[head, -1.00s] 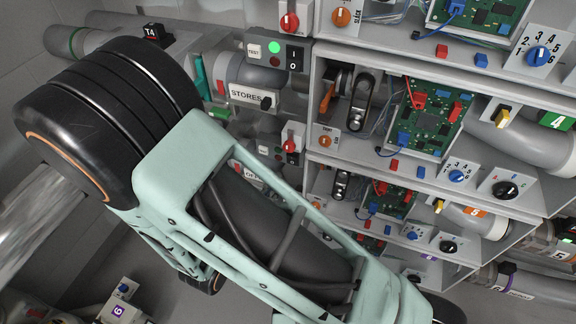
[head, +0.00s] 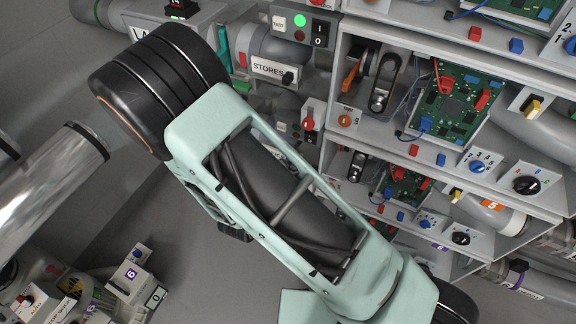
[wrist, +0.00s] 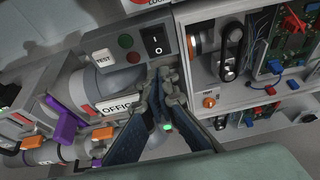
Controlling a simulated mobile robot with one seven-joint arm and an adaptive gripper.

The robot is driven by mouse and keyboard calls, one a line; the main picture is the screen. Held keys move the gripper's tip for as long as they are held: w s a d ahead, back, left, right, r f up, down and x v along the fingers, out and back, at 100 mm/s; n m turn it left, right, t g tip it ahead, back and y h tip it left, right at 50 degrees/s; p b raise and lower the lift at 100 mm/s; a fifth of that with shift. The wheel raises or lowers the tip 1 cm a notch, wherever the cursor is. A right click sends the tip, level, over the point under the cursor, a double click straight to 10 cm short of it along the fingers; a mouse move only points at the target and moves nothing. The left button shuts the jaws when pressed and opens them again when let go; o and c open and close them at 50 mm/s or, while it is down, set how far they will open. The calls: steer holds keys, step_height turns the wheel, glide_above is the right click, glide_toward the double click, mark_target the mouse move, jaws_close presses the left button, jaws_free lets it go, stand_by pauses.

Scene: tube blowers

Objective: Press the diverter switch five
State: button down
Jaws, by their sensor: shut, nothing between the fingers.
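In the head view an orange tag reading 5 (head: 492,205) sits on a grey tube at the right. A small yellow toggle (head: 456,195) stands just left of that tube; I cannot tell whether it is diverter switch five. My arm crosses the middle of this view, and my gripper cannot be made out there. In the wrist view my gripper (wrist: 163,76) is shut and empty, its dark fingers meeting in front of the OFFICE pipe (wrist: 90,85), below a black rocker switch (wrist: 154,40). I cannot tell whether the fingers touch anything.
In the wrist view, a TEST button (wrist: 103,58) and purple parts (wrist: 62,130) are left of the fingers. Shelves with a circuit board (head: 455,100) and a black knob (head: 527,185) fill the head view's right. A purple 6 tag (head: 131,273) shows at lower left.

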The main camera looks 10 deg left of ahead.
mark_target(309, 135)
steer(key=w, duration=0.1)
steer(key=w+d, duration=0.1)
steer(key=w, duration=0.2)
steer(key=shift+d+r, duration=0.1)
steer(key=shift+d, duration=0.15)
steer(key=shift+w+d+r, duration=0.2)
steer(key=shift+w+d, duration=0.05)
steer(key=shift+w, duration=0.45)
steer(key=p, duration=0.1)
steer(key=w+r+g+p, duration=0.1)
steer(key=shift+d+r+p, duration=0.25)
steer(key=shift+p, duration=0.1)
steer(key=shift+s+a+f+b, duration=0.1)
steer(key=shift+f+b, duration=0.25)
steer(key=shift+f, duration=0.1)
steer(key=shift+r, duration=0.15)
